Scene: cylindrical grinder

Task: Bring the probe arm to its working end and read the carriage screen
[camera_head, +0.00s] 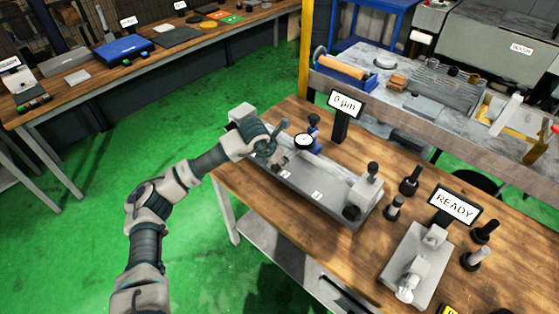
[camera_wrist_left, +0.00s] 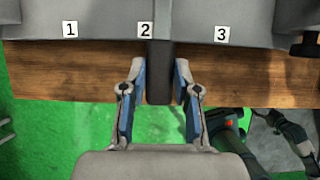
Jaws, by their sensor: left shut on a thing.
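The grey bench fixture (camera_head: 322,187) stands on the wooden table, with small white labels on its front. In the left wrist view its labels read 1, 2 and 3 (camera_wrist_left: 222,35). A dark bar, seemingly the probe arm (camera_wrist_left: 159,88), sticks out at label 2. My left gripper (camera_wrist_left: 158,72) is shut on this bar, one finger on each side. In the head view my left gripper (camera_head: 279,153) is at the fixture's left part, hiding the bar. The carriage screen (camera_head: 345,104) behind reads "0 µm". My right gripper is not in view.
A round dial gauge (camera_head: 304,141) sits just right of my left gripper. A READY screen (camera_head: 455,205) and a grey device (camera_head: 417,266) stand at the right, with several dark knobs around. A grey machine bench (camera_head: 420,107) lies behind. The green floor is free at left.

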